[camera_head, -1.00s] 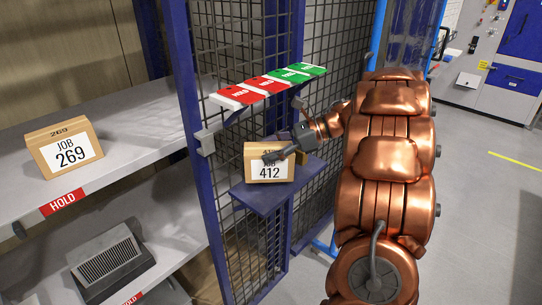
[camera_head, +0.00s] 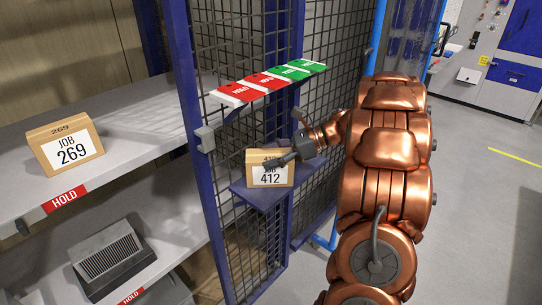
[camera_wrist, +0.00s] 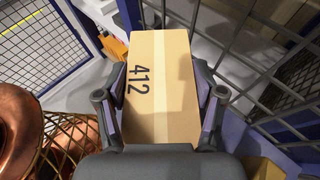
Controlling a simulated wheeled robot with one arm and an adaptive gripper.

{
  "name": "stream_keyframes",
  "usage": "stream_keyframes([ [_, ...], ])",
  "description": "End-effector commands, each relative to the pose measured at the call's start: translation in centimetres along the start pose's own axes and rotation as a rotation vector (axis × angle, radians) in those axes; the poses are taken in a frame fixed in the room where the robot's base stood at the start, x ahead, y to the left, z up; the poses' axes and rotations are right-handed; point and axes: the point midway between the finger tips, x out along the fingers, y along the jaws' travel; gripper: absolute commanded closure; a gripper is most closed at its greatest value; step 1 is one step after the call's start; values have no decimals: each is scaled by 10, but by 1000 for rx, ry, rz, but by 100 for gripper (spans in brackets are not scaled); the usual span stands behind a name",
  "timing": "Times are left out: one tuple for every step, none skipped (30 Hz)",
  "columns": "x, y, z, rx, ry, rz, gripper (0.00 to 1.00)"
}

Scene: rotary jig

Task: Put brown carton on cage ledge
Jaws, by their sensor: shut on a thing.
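The brown carton (camera_head: 270,168) has a white label reading JOB 412. It stands upright at the small blue cage ledge (camera_head: 262,198), low over it or touching it; I cannot tell whether its base rests there. In the wrist view the carton's top (camera_wrist: 160,85), marked 412, sits between both fingers of the gripper (camera_wrist: 160,97). The far finger is hidden in the head view.
Another brown carton (camera_head: 65,145), labelled JOB 269, stands on the grey shelf (camera_head: 130,140) at left. A vented grey box (camera_head: 108,255) is below. Red and green cards (camera_head: 270,82) lie on a higher ledge. Blue posts (camera_head: 203,150) and mesh stand close around the ledge.

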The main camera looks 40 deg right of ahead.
Motion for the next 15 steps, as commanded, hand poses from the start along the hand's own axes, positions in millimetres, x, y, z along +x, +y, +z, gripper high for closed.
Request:
stream_keyframes([
  [0, 0, -1, -1, -1, -1, 89],
  [0, 0, -1, -1, -1, -1, 89],
  [0, 0, 0, -1, 0, 0, 28],
  [0, 0, 0, -1, 0, 0, 25],
  [0, 0, 0, -1, 0, 0, 21],
  [0, 0, 0, 0, 0, 0, 17],
  [0, 0, 0, 0, 0, 0, 14],
  [0, 0, 0, 0, 0, 0, 11],
  [0, 0, 0, 0, 0, 0, 7],
  [0, 0, 0, 0, 0, 0, 7],
  [0, 0, 0, 0, 0, 0, 7],
  [0, 0, 0, 0, 0, 0, 7],
  [0, 0, 0, 0, 0, 0, 7],
  [0, 0, 0, 0, 0, 0, 7],
  [0, 0, 0, 0, 0, 0, 7],
])
